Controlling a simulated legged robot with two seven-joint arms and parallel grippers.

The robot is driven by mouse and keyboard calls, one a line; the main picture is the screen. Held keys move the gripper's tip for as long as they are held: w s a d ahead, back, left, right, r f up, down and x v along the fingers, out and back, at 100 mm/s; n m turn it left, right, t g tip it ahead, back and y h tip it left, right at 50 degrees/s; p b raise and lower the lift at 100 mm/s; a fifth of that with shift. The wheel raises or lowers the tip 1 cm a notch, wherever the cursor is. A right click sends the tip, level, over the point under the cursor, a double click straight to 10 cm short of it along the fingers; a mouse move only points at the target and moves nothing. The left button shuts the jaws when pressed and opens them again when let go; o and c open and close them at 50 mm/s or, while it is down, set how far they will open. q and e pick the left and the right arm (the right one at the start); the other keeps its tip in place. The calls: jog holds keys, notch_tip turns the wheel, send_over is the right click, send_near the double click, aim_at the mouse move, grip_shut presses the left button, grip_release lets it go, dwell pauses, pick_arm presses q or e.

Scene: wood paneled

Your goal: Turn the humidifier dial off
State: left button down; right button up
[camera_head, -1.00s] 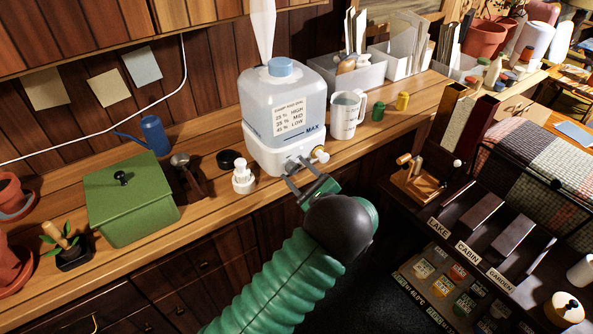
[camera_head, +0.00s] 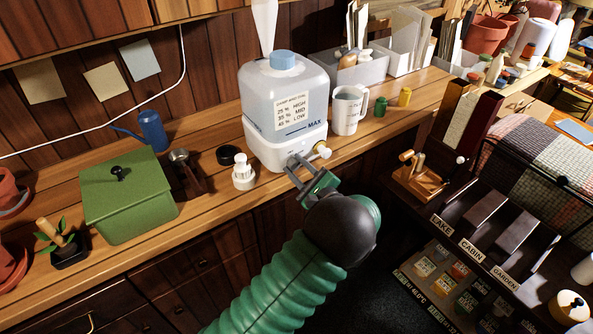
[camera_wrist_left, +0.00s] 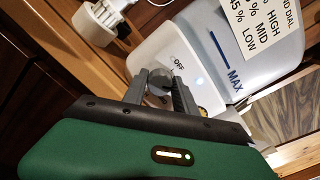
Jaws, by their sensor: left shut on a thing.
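The humidifier (camera_head: 285,110) stands on the wooden counter, with a clear tank, a blue cap and a white base. It also shows in the left wrist view (camera_wrist_left: 170,45). Its grey dial (camera_wrist_left: 160,80) sits on the front of the base, beside an "OFF" mark. My left gripper (camera_head: 298,168) reaches the base front; in the left wrist view its two fingers (camera_wrist_left: 160,88) are shut on the dial, one on each side. The dial is mostly hidden by the fingers in the head view. My right gripper is not in view.
A white mug (camera_head: 347,112) stands right of the humidifier, with green and yellow small items beyond. A white bottle-like item (camera_head: 243,177) and a green box (camera_head: 125,197) stand to the left. A dark rack (camera_head: 490,235) is at the right.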

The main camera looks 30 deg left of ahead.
pick_arm(q)
jog(key=n+b, duration=0.4)
jog(key=b, duration=0.1)
jog(key=f+n+b, duration=0.1)
jog(key=n+b, duration=0.3)
jog(key=b, duration=0.1)
jog(key=shift+s+d+f, duration=0.15)
jog(key=shift+d+f, duration=0.05)
jog(key=shift+r+n+b, duration=0.2)
jog(key=shift+n+b, duration=0.9)
jog(key=shift+b, duration=0.1)
jog(key=c, duration=1.3)
grip_release()
jog(key=shift+c, duration=0.2)
jog(key=o, duration=0.3)
jog(key=shift+r, duration=0.2)
jog(key=shift+o, duration=0.2)
jog(key=shift+r, duration=0.1)
